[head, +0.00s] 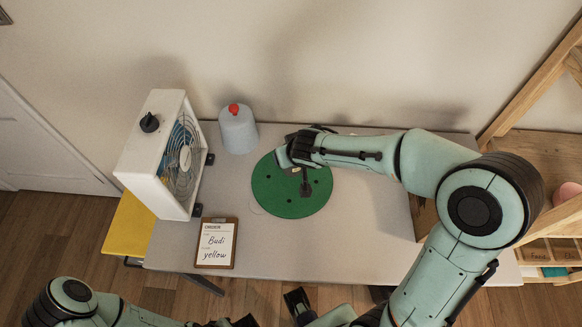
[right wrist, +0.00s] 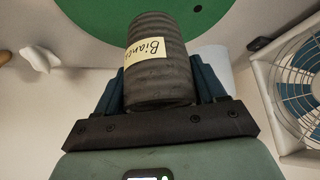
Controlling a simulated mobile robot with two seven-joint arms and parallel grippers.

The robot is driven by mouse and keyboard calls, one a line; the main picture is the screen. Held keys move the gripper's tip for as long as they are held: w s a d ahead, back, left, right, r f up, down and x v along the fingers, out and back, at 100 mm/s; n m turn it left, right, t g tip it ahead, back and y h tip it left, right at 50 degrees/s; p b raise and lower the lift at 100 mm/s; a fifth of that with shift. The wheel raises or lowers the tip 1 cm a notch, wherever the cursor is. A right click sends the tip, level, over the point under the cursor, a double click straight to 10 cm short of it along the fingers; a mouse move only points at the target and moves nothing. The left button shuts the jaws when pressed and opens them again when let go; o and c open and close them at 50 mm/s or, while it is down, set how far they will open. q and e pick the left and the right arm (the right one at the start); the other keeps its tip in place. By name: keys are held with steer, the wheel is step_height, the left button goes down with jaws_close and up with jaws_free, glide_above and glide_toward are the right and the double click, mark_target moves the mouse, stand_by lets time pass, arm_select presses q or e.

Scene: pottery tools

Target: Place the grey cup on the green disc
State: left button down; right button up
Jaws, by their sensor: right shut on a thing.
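The grey cup (right wrist: 158,75) is dark, ribbed and cylindrical, with a pale label whose text is upside down in the right wrist view. My right gripper (right wrist: 160,95) is shut on it, with a finger on each side. In the head view my right gripper (head: 296,168) is over the upper middle of the green disc (head: 290,201), and the arm mostly hides the cup. The disc also shows behind the cup in the right wrist view (right wrist: 90,15). I cannot tell whether cup and disc touch. My left arm is at the bottom left; its gripper's state is unclear.
A white box fan (head: 160,150) stands left of the disc on the grey table (head: 370,240). A pale blue container with a red knob (head: 238,130) stands behind. A clipboard reading "Budi yellow" (head: 216,243) lies at front left. A wooden shelf (head: 545,150) is at right.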

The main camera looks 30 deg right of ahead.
steer(key=shift+f+b, duration=0.95)
steer(key=shift+f, duration=1.65)
steer(key=shift+f, duration=0.15)
steer(key=o, duration=1.2)
steer(key=shift+s+r, duration=0.1)
steer(key=shift+r, duration=0.4)
steer(key=p+v, duration=0.2)
steer(key=v, duration=0.9)
steer(key=shift+s+r+p, duration=0.1)
steer(key=shift+r+p, duration=0.05)
steer(key=shift+p, duration=0.2)
